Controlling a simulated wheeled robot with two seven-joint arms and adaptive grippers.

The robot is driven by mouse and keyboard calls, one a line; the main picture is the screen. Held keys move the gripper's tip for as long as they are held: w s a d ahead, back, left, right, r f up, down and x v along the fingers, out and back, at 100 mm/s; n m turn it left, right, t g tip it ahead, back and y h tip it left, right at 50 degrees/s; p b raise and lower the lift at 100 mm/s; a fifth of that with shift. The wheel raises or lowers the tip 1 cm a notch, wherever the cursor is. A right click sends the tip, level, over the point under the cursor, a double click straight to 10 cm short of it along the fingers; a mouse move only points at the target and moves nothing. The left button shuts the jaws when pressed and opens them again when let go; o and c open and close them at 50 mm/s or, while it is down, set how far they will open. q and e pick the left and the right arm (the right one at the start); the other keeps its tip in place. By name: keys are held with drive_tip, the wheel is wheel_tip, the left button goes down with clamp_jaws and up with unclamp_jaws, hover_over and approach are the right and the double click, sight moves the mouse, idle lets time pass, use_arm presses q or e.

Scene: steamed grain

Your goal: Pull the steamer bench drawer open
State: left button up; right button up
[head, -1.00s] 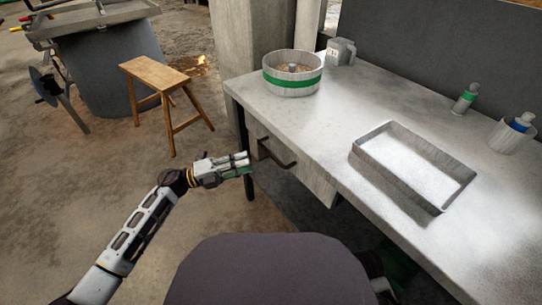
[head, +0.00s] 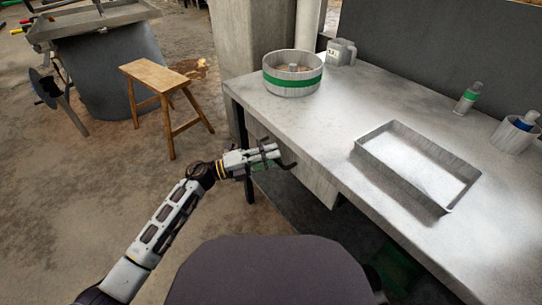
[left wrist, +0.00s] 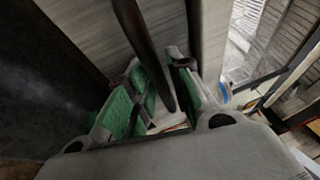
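The steamer bench (head: 345,140) has a pale drawer (head: 318,179) under its top, on the side facing me. The drawer's front looks about flush with the bench. A dark bar handle (head: 288,165) sticks out from it, partly hidden by my left gripper (head: 273,153). In the left wrist view, the handle (left wrist: 145,45) runs down between the green-padded fingers of my left gripper (left wrist: 165,95). The fingers are apart, one on each side of the bar. I cannot tell whether either touches it. My right gripper is not in view.
On the bench top stand a round steamer with a green band (head: 292,75), a grey jug (head: 341,51), a shallow metal tray (head: 405,187), a bottle (head: 466,98) and a cup (head: 514,133). A wooden stool (head: 160,77) stands at left. The floor before the drawer is open.

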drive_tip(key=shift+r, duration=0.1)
use_arm(q)
clamp_jaws()
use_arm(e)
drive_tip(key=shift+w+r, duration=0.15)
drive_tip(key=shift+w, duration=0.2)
use_arm(q)
drive_tip(key=shift+a, duration=0.1)
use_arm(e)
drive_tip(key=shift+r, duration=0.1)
